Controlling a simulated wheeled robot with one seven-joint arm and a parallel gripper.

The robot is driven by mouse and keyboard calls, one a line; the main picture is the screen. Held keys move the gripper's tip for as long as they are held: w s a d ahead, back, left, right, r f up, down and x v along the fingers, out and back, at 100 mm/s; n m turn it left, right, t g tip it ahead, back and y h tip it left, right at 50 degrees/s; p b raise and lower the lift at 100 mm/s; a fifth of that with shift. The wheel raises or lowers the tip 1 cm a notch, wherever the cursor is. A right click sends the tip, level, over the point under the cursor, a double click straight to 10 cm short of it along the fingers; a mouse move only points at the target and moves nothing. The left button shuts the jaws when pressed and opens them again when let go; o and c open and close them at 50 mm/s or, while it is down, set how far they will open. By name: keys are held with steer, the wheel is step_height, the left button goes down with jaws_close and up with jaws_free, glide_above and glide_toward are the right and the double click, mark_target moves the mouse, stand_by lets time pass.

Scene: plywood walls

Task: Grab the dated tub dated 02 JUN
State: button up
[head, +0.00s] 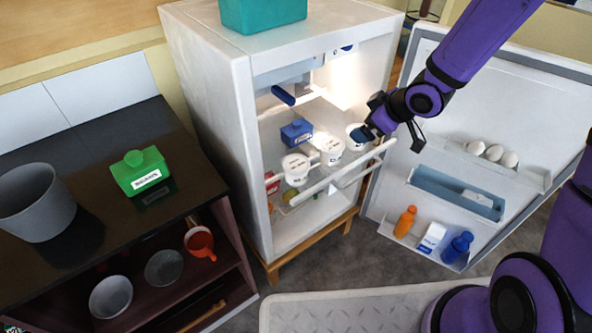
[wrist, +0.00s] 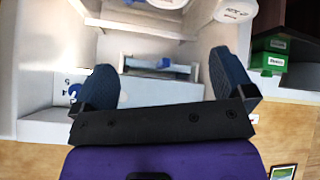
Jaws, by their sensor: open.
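Three white tubs with dark print stand on a shelf inside the open fridge in the head view: a left tub (head: 296,167), a middle tub (head: 330,151) and a right tub (head: 356,137). Their dates are too small to read. Two white tubs also show, cut off by the top edge of the wrist view, one near the middle (wrist: 168,3) and one further right (wrist: 235,10). My gripper (head: 388,132) is at the fridge opening, its blue finger overlapping the right tub in the head view. In the wrist view its fingers (wrist: 166,80) are spread with nothing held between them.
A blue carton (head: 297,132) stands behind the tubs. A rail (head: 335,174) runs along the shelf front. The open fridge door (head: 475,120) at the right holds eggs and bottles. A counter (head: 100,210) with a green carton (head: 139,171) stands left.

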mark_target(298, 163)
steer(key=a+f+y, duration=0.2)
steer(key=a+f, duration=0.2)
steer(key=a, duration=0.1)
steer(key=a+f+n+g+y, duration=0.1)
steer(key=a+f+y, duration=0.1)
steer(key=a+f, duration=0.3)
steer(key=a+f+n+g+y, duration=0.1)
steer(key=a+f+y, duration=0.1)
steer(key=a+f, duration=0.3)
steer(key=shift+w+a+y, duration=0.1)
steer(key=shift+a+y, duration=0.2)
steer(key=shift+a, duration=0.9)
steer(key=c, duration=1)
